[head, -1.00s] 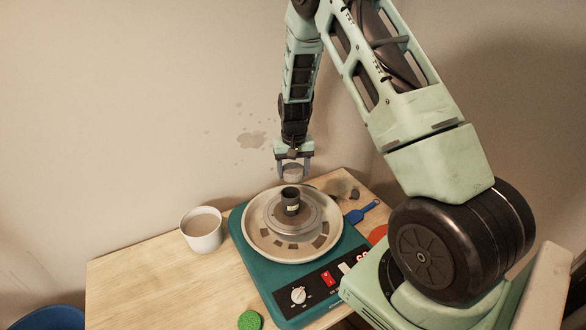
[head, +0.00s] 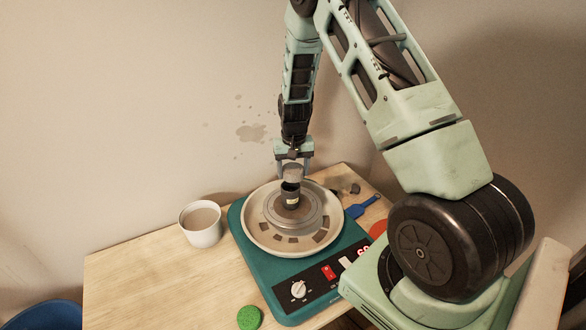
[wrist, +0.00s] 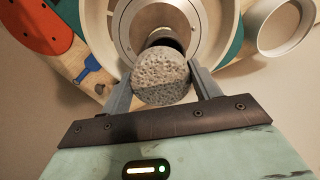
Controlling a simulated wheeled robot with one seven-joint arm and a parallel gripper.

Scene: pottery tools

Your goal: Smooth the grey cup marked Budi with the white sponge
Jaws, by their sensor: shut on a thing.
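The dark grey cup (head: 290,198) stands upright at the middle of the wheel head (head: 312,213). It has a pale label, too small to read. My gripper (head: 292,175) is shut on a round, porous, pale grey-white sponge (wrist: 160,78), held between its fingertips. The sponge also shows in the head view (head: 292,170), right above the cup's rim. I cannot tell whether it touches the rim.
The teal pottery wheel (head: 258,263) has a pale round pan (head: 262,238) around the cup. A blue tool (head: 360,208) and an orange disc (head: 378,230) lie right; a green sponge (head: 249,318) lies in front. The left tabletop (head: 150,270) is clear.

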